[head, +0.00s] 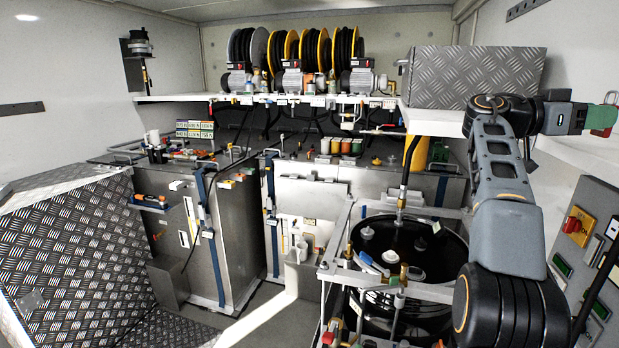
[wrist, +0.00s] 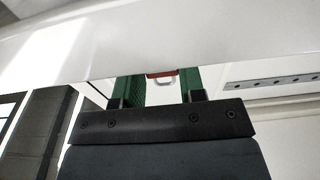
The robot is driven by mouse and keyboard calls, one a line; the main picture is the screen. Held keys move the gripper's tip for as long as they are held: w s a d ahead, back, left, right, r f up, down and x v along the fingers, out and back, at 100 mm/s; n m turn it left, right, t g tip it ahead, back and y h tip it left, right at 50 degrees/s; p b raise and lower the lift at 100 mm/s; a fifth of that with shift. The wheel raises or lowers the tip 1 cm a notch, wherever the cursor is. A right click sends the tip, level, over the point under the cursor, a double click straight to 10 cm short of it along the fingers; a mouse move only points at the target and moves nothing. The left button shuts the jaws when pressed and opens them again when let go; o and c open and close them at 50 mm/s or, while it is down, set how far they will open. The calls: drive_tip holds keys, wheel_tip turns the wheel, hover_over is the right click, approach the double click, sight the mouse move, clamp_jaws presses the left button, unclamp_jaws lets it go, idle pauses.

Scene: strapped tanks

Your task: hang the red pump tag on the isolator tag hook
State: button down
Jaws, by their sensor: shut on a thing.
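My gripper (head: 598,118) is at the far right of the head view, with green fingers. It is shut on the red pump tag (head: 603,132), which shows only as a small red piece by the fingers, near the picture's edge. In the wrist view the tag (wrist: 160,74) is a red strip with a pale loop between the green fingers (wrist: 160,90); the rest of it is hidden. A yellow plate with a red knob, which looks like the isolator (head: 577,225), is on the grey panel below my gripper. I cannot make out the tag hook.
A white shelf (head: 580,150) runs just below my gripper along the right wall. A chequer-plate box (head: 475,75) stands left of it. The grey control panel (head: 590,265) is at the lower right. A pale surface (wrist: 150,40) crosses the wrist view close beyond the fingers.

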drive_tip(key=v, duration=0.6)
drive_tip(key=shift+r, duration=0.5)
idle(0.4)
drive_tip(key=shift+a, duration=0.15)
idle(1.0)
